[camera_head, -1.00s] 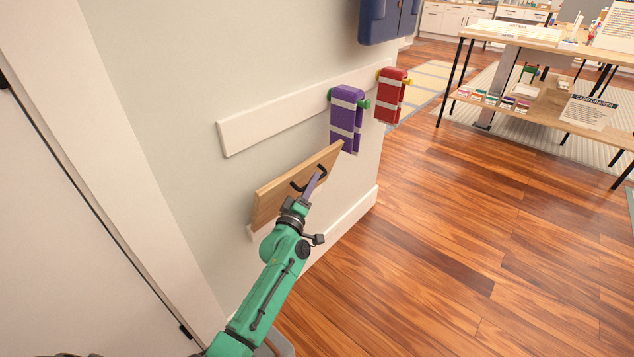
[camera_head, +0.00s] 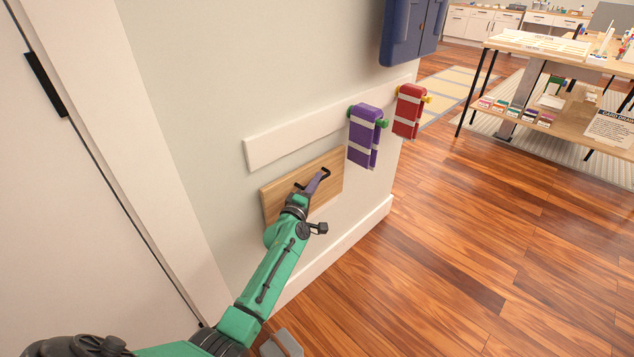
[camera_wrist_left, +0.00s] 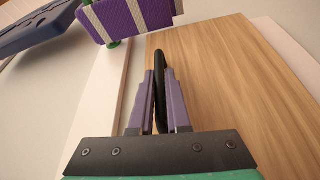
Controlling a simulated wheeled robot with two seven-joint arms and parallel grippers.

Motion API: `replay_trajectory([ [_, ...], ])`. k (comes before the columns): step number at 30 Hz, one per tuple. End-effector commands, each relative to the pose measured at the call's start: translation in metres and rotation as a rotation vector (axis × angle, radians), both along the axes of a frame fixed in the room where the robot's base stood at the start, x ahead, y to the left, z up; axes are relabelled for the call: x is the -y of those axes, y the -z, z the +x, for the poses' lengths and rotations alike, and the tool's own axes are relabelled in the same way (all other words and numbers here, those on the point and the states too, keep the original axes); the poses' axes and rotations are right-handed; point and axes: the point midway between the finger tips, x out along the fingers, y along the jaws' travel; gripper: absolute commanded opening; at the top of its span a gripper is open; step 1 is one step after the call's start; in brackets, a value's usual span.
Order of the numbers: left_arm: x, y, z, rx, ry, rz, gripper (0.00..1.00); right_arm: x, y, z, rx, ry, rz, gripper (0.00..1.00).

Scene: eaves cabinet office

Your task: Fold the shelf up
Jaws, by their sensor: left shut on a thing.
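The wooden shelf (camera_head: 329,171) is a light wood board on the wall, below a white rail. In the head view it lies nearly flat against the wall. A black handle (camera_head: 323,172) sits on its face. My left gripper (camera_head: 316,182) is shut on this handle. In the left wrist view, the purple fingers of the gripper (camera_wrist_left: 160,100) close around the black handle (camera_wrist_left: 160,68), with the shelf's wood grain (camera_wrist_left: 225,75) to the right. The fingers and arm cover part of the board. My right gripper is not in view.
A white rail (camera_head: 290,135) runs above the shelf. A purple strapped roll (camera_head: 364,137) and a red one (camera_head: 408,112) hang to the right, the purple one close to the shelf's end. A dark blue case (camera_head: 410,30) is higher up. The wooden floor (camera_head: 450,240) is clear.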

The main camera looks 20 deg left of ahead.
Motion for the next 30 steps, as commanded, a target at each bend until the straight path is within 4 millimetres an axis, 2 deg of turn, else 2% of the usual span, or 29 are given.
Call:
replay_trajectory([
  [5, -0.003, -0.004, 0.001, 0.009, -0.007, 0.004, 0.00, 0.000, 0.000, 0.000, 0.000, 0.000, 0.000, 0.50],
  [6, -0.004, -0.004, 0.001, 0.009, -0.007, 0.005, 0.22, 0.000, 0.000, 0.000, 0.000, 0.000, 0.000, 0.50],
  [8, -0.003, -0.004, 0.001, 0.009, -0.006, 0.005, 0.45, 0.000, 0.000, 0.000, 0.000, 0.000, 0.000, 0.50],
  [20, -0.001, -0.001, -0.005, 0.002, -0.003, 0.003, 0.45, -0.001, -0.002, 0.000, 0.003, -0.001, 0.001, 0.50],
  [23, -0.001, -0.001, -0.019, 0.001, -0.002, 0.003, 0.45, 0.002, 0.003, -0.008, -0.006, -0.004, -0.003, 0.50],
  [30, -0.001, 0.004, -0.077, -0.001, -0.003, 0.005, 0.45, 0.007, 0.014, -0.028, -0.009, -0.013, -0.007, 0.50],
])
